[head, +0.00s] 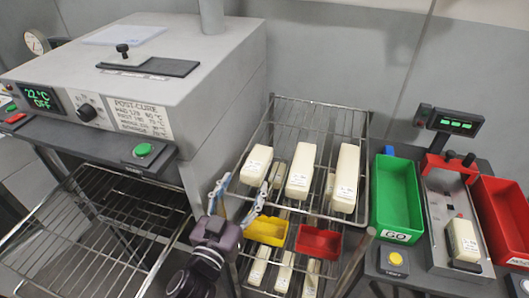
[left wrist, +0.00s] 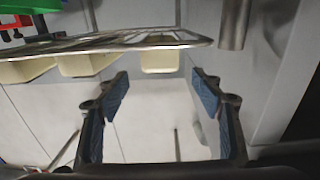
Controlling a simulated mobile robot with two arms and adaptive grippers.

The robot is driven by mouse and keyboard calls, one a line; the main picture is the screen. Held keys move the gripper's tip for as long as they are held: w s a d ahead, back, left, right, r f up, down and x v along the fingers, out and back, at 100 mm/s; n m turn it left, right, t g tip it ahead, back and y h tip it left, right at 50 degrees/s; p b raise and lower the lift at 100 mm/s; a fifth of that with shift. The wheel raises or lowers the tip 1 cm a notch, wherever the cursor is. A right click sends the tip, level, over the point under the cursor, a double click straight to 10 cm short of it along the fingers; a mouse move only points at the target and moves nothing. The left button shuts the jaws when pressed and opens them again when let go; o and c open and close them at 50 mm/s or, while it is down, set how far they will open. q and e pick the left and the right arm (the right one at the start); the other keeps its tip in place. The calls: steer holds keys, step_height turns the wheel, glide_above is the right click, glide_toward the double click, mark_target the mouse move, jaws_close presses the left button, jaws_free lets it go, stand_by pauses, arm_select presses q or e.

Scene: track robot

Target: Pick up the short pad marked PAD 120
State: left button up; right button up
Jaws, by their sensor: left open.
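Three cream pads lie side by side on the upper rack shelf. The leftmost, a short pad (head: 256,165), is the shortest of them; its label is too small to read. Beside it lie a longer pad (head: 300,171) and the longest pad (head: 346,178). My left gripper (head: 242,188) is open and empty at the front left of the shelf, just before the short pad's near end. In the left wrist view, which looks upside down, pad ends show beyond the open gripper (left wrist: 162,93), one pad (left wrist: 160,60) lined up between the fingers. My right gripper is not in view.
The wire rack (head: 320,104) has more pads and a yellow bin (head: 267,231) and red bin (head: 319,241) lower down. An oven (head: 150,75) stands left. To the right are a green bin (head: 397,195) and a gauge holding another short pad (head: 463,238).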

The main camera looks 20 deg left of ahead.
mark_target(254, 165)
arm_select(q)
steer(key=shift+w+d+p, duration=0.15)
steer(key=shift+w+p, duration=0.15)
steer(key=shift+w, duration=0.9)
steer(key=shift+w+r, duration=0.1)
steer(key=shift+r, duration=0.05)
steer(key=shift+w+r+p, duration=0.15)
steer(key=shift+w+p, duration=0.8)
steer(key=shift+w, duration=0.25)
steer(key=shift+w+d+f, duration=0.1)
steer(key=shift+w+f, duration=0.05)
steer(key=shift+w, duration=0.45)
steer(key=shift+w+f, duration=0.1)
steer(key=shift+w, duration=0.5)
steer(key=shift+w+p, duration=0.2)
steer(key=shift+p, duration=0.1)
steer(key=shift+s, duration=0.1)
steer(key=shift+c, duration=0.4)
steer(key=c, duration=1)
steer(key=shift+c, duration=0.8)
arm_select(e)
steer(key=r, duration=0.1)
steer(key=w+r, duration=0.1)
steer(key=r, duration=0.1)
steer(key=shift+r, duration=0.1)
arm_select(q)
steer(key=shift+r, duration=0.1)
